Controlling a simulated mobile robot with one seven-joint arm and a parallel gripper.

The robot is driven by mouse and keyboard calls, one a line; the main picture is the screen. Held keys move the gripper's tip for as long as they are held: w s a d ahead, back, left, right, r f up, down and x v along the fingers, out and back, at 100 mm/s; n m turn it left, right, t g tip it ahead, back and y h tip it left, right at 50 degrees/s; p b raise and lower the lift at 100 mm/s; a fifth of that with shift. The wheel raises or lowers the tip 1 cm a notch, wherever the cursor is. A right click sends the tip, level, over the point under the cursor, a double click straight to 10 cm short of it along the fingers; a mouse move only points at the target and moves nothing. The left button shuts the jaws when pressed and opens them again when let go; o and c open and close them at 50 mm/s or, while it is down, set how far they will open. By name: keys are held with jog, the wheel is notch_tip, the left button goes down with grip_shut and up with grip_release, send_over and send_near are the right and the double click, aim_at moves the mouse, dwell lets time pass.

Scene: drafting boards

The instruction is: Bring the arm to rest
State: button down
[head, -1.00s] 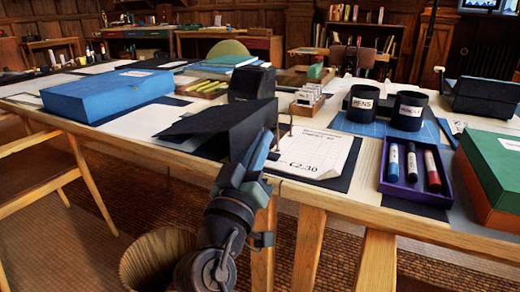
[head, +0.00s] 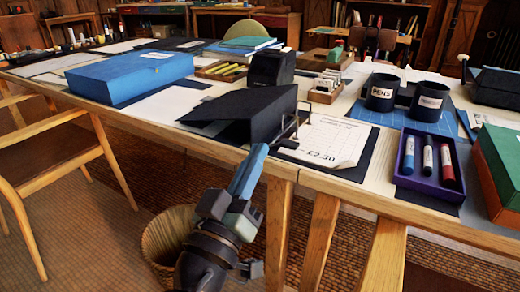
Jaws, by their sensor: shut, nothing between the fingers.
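My gripper (head: 257,152) shows in the head view at the lower middle, in front of the table's front edge. Its blue fingers are together, with nothing between them, and point up toward the black sloped stand (head: 245,115). The fingers overlap the table edge in the picture; I cannot tell how far they are from it. My arm rises from the bottom of the view, and its lower part is out of frame.
The table (head: 150,132) carries a blue box (head: 130,80), a price sheet (head: 330,138), pen cups (head: 381,92) and a purple marker tray (head: 420,182) near its front edge. A wooden chair (head: 50,155) stands left. A woven basket (head: 165,240) stands on the floor behind my arm.

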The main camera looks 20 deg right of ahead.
jog(key=s+a+r+n+t+y+p, duration=0.1)
jog(key=s+a+r+t+y+p, duration=0.25)
jog(key=r, duration=0.85)
jog(key=s+a+r+n+t+y+p, duration=0.1)
jog(key=s+a+r+t+y+p, duration=0.3)
jog(key=r, duration=0.9)
jog(key=s+a+r+n+t+y+p, duration=0.1)
jog(key=s+a+r+t+y+p, duration=0.15)
jog(key=s+r+y, duration=0.65)
jog(key=w+r+h+p, duration=0.1)
jog(key=w+r+p, duration=0.1)
jog(key=r+p, duration=1.6)
jog(key=w+r+h+p, duration=0.2)
jog(key=r+p, duration=1.5)
jog(key=r, duration=0.4)
jog(key=shift+w+p, duration=0.2)
jog(key=shift+p, duration=0.2)
jog(key=shift+a+h, duration=0.1)
jog(key=shift+h, duration=0.15)
